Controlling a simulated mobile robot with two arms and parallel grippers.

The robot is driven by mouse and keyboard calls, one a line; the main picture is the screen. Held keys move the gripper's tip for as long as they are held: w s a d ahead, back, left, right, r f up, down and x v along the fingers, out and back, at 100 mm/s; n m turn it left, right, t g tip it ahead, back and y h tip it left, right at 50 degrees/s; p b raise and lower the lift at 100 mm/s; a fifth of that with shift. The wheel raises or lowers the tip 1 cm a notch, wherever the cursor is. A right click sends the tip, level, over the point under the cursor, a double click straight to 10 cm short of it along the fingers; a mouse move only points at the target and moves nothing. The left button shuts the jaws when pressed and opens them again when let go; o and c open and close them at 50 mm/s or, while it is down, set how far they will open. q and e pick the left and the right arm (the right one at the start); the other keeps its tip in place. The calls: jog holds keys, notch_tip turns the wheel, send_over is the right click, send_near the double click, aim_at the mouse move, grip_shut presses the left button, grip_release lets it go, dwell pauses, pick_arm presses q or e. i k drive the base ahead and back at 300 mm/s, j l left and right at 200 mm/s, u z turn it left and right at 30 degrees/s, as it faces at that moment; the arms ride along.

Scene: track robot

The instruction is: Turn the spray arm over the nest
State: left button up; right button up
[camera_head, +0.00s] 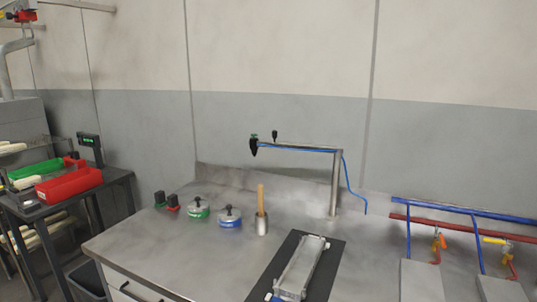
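The spray arm (300,150) is a grey horizontal tube on an upright post (335,185) at the back of the steel counter. A blue hose runs along it and hangs down right of the post. The arm points left, and its dark nozzle (254,147) is at the left end, high above the counter. A metal cradle-like fixture (302,262), which seems to be the nest, lies on a black mat (327,275) in front of the post. The nozzle is left of this fixture, not over it. Neither of my grippers shows.
A metal cup (261,226) with a wooden handle stands left of the mat. Green (198,212) and blue (230,222) round lidded pieces lie farther left. Red and blue pipes (460,215) with valves are at right.

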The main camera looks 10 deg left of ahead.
aim_at(254, 143)
jog(key=i+j, duration=0.1)
jog(key=j, duration=0.2)
jog(key=i+j, duration=0.15)
jog(key=j, duration=0.2)
jog(key=i+j, duration=0.1)
jog(key=j, duration=0.2)
jog(key=i+j+z, duration=0.1)
jog(key=j, duration=0.2)
